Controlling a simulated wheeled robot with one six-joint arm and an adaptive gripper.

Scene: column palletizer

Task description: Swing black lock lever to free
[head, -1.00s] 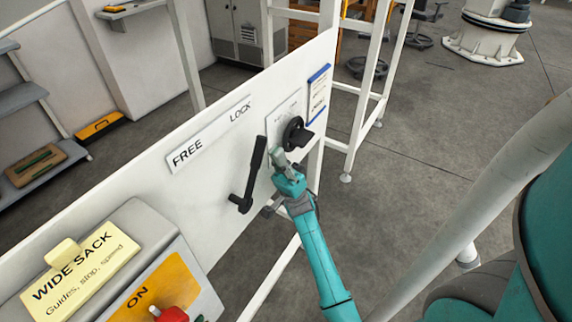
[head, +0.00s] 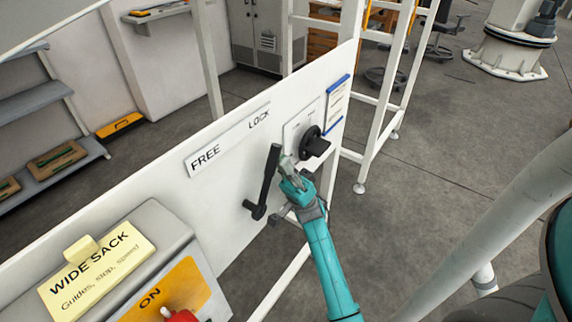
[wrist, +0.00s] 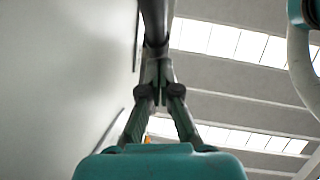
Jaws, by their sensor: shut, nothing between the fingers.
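The black lock lever (head: 268,180) is on the white panel (head: 225,190) in the head view. It points up and leans slightly right, its upper end just below the LOCK word on the FREE/LOCK label (head: 228,138). My gripper (head: 286,164) is shut and empty, just right of the lever's upper part. In the wrist view my gripper's fingertips (wrist: 158,62) are together, and the dark lever (wrist: 154,22) runs up from just beyond them. They look very close to the lever; I cannot tell if they touch it.
A black knob (head: 314,143) sticks out of the panel right of my gripper. A WIDE SACK sign (head: 97,270) and a red switch (head: 180,315) are on a box at lower left. The panel left of the lever, under FREE, is clear.

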